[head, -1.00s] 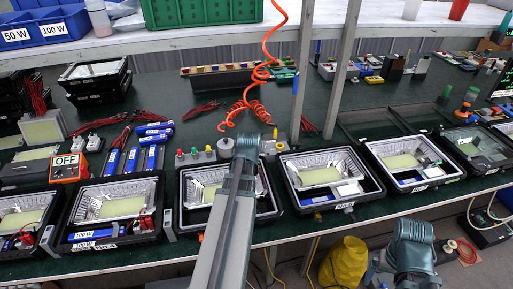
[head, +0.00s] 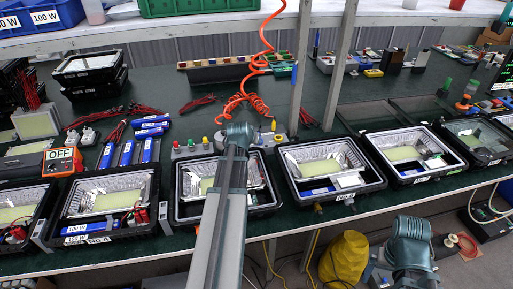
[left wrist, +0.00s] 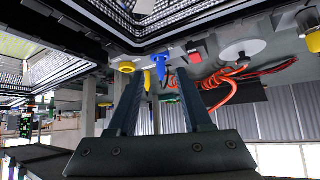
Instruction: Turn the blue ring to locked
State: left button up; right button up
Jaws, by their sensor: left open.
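A small blue part (left wrist: 162,62), which looks like the blue ring's fitting, shows in the left wrist view between my left fingers and beyond their tips. Whether it is locked cannot be told. A similar yellow part (left wrist: 148,81) is beside it. My left gripper (left wrist: 160,76) is open and empty. In the head view my left arm's end (head: 238,132) is over the back edge of a floodlight housing (head: 180,214); it hides the fingers and the blue part. My right arm (head: 410,240) is low at the front right, its gripper out of view.
A coiled orange hose (head: 258,105) hangs behind. More housings (head: 335,195) line the front edge. Metal posts (head: 303,85) rise behind.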

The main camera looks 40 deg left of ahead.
pick_arm(q)
jog(key=b+x, duration=0.5)
jog(key=x, duration=0.3)
jog(key=shift+w+f, duration=0.2)
jog(key=shift+f, duration=0.05)
jog(key=shift+r, duration=0.1)
jog(key=shift+s+r, duration=0.1)
grip_shut()
